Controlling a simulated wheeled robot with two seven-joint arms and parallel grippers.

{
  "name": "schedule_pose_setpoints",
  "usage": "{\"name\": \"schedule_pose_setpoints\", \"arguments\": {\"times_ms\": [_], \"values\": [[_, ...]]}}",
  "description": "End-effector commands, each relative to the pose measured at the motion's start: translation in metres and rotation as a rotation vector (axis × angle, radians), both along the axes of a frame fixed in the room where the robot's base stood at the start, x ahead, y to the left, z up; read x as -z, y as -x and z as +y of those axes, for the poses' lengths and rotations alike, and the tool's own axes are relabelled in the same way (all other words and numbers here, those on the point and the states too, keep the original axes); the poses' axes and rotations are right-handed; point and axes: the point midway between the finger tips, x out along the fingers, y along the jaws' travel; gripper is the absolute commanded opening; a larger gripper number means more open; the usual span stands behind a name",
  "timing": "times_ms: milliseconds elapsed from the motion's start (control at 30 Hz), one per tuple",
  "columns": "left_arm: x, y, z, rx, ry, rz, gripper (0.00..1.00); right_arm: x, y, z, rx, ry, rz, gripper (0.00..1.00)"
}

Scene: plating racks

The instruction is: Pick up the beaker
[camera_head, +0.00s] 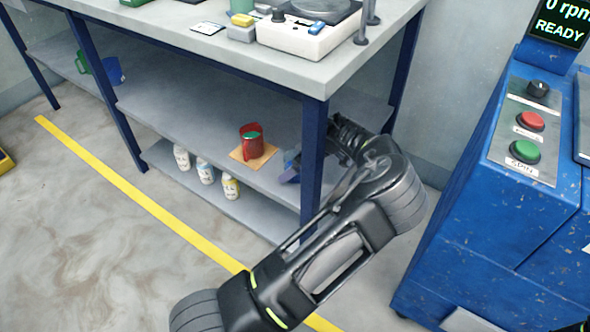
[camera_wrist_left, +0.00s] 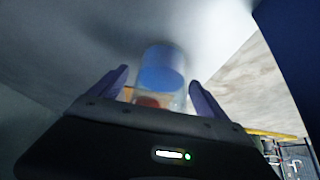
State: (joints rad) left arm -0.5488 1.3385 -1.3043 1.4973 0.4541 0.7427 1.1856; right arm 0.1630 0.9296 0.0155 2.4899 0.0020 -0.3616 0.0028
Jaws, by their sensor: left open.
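A clear beaker with blue contents (camera_wrist_left: 162,72) shows in the left wrist view, between the two purple fingers of my left gripper (camera_wrist_left: 158,78). The fingers stand apart on either side of it, and I cannot tell whether they touch it. A reddish patch shows at its near end. In the head view my left gripper (camera_head: 291,166) is on the middle shelf, partly hidden by the table leg and my own arm. I cannot make out the clear beaker there. My right gripper is not in view.
A red mug-like vessel with green contents (camera_head: 251,140) stands on a tan mat (camera_head: 240,156) left of my gripper. A blue table leg (camera_head: 313,165) is close to my arm. Several white bottles (camera_head: 205,171) stand on the lower shelf. A blue machine (camera_head: 500,225) stands right.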

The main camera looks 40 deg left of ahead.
Motion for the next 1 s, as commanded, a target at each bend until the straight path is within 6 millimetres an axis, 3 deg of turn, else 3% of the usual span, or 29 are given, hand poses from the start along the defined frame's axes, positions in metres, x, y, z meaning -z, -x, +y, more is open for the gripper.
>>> {"name": "schedule_pose_setpoints", "arguments": {"times_ms": [900,1000], "values": [[0.0,-0.0001,0.0,0.0,0.0,0.0,0.14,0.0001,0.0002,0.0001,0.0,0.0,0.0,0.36],[-0.0004,-0.0003,0.0001,0.001,0.0,-0.001,0.14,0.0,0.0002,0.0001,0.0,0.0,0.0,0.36]]}}
